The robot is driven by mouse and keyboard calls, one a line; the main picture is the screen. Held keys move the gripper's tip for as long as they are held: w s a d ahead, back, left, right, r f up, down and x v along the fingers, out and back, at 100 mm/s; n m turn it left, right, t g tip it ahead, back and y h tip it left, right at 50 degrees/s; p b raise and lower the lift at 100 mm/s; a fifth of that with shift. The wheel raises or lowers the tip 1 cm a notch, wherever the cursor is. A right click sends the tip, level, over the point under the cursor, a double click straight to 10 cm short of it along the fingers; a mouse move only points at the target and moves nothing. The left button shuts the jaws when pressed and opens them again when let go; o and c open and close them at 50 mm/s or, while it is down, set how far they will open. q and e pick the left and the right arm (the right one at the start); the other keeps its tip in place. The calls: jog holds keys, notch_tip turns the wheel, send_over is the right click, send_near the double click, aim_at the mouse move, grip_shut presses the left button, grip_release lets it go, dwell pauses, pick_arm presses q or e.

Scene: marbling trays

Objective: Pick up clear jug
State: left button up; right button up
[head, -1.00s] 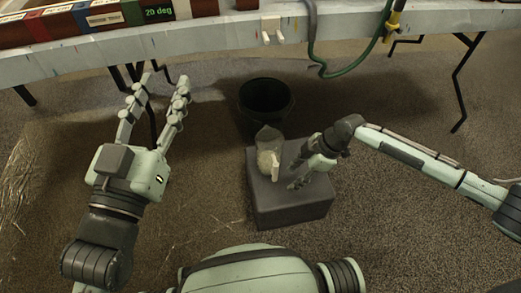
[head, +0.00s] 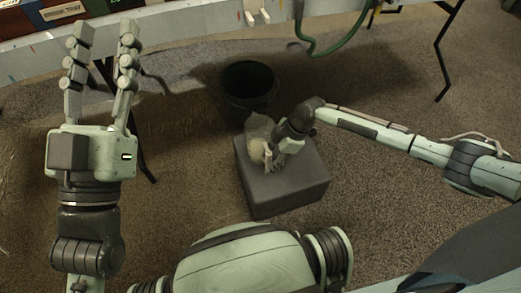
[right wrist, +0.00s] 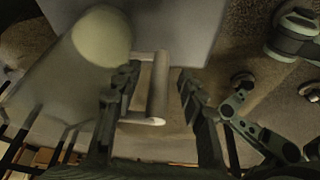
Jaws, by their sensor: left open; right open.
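The clear jug (head: 258,130) stands on a dark grey block (head: 292,190), with pale content inside and a light handle facing my right arm. My right gripper (head: 275,157) is at the jug's handle side, partly covering it in the head view. In the right wrist view, the jug's pale handle (right wrist: 158,90) lies between the open fingers of my right gripper (right wrist: 157,78). The jug's round pale content (right wrist: 102,38) shows at upper left; its clear walls are hard to make out there. My left gripper (head: 104,38) is open and empty at the left, far from the jug.
A black bucket (head: 248,88) stands on the floor just behind the block. A long table (head: 190,22) runs along the back, with a green hose (head: 335,45) hanging from its edge. The carpet right of the block is clear.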

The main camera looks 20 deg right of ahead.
jog(key=shift+a+f, duration=0.15)
jog(key=shift+f, duration=0.2)
jog(key=shift+c, duration=0.3)
grip_shut()
jog(key=shift+w+r, duration=0.1)
jog(key=shift+r, duration=0.1)
